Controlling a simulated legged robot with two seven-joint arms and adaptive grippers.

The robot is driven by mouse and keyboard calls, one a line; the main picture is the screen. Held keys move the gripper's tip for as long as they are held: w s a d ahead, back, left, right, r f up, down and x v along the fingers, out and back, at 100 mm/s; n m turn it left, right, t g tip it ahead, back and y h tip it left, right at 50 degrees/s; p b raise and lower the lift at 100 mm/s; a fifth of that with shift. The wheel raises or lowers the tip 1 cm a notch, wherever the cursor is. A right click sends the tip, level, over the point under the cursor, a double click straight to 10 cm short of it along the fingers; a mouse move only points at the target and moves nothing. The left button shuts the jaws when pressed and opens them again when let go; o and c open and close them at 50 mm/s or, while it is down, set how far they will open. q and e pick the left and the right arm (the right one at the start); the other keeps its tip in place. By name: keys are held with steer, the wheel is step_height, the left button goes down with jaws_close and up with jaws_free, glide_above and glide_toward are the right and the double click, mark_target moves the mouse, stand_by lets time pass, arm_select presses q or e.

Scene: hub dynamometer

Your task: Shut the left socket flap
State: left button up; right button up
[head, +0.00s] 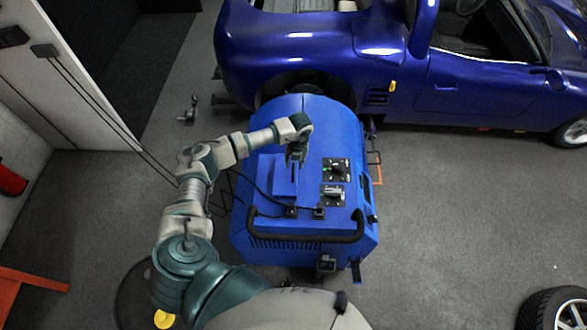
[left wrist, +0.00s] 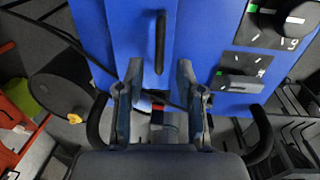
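My left gripper (head: 296,155) is above the blue raised panel (head: 285,188), beyond the fittings. In the left wrist view my left gripper (left wrist: 159,72) has its fingers apart with nothing held. A dark slot or grip (left wrist: 160,43) shows past the fingertips. My right gripper is out of view.
Two black dial plates, upper (head: 336,169) and lower (head: 333,195), lie right of the gripper. A black handlebar (head: 305,238) curves along the near edge. The blue car (head: 310,45) is behind. Grey floor (head: 450,220) is free on the right.

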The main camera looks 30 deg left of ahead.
arm_select(q)
steer(key=r, duration=0.5)
steer(key=shift+w+d+r, duration=0.15)
steer(key=shift+d+r, duration=0.1)
steer(key=shift+r, duration=0.15)
